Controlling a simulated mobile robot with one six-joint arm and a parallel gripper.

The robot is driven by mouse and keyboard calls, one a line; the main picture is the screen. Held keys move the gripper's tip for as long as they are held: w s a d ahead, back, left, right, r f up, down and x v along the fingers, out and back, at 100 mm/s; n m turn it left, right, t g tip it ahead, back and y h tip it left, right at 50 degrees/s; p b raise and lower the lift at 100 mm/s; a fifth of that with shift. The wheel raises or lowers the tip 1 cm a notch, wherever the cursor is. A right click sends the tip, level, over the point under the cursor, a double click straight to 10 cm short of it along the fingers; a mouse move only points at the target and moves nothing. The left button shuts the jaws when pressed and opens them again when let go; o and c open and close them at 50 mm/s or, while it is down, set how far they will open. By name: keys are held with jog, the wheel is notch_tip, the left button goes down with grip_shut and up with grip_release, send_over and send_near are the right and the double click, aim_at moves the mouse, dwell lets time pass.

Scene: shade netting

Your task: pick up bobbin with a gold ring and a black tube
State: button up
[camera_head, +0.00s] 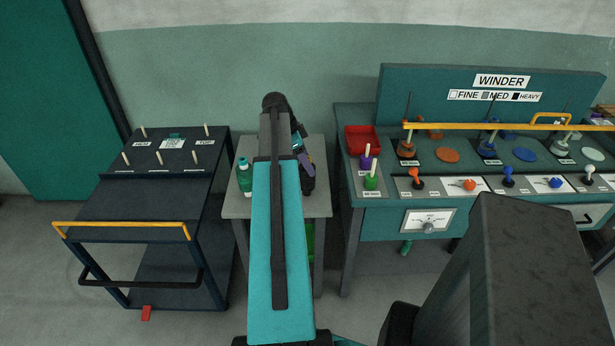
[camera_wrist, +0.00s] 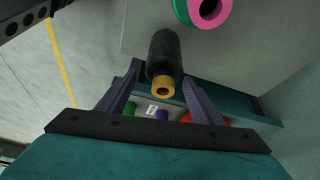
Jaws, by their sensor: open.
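The bobbin with a black tube (camera_wrist: 163,45) and a gold ring (camera_wrist: 163,87) shows in the upper middle of the wrist view, with its gold end towards the camera. My gripper (camera_wrist: 160,76) is open, with one purple finger on each side of the bobbin's gold end in that picture. I cannot tell whether the fingers touch it. In the head view my gripper (camera_head: 306,160) is over the small grey table (camera_head: 262,208). My arm hides part of the table, and I cannot make out the bobbin clearly there.
A green bobbin (camera_head: 244,176) stands at the table's left; a pink-and-green one (camera_wrist: 207,10) shows at the wrist view's top. The winder bench (camera_head: 385,222) with a red tray (camera_head: 362,139) is at right. A dark cart (camera_head: 160,205) with pegs is at left.

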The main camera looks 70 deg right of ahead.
jog(key=shift+f, duration=0.2)
dwell(0.3)
jog(key=shift+p+x, duration=1)
jog(key=shift+x, duration=1.55)
jog(key=shift+w, duration=0.1)
jog(key=c, duration=1.3)
jog(key=shift+o, duration=0.2)
notch_tip(320, 180, up, 10)
jog(key=b, duration=0.2)
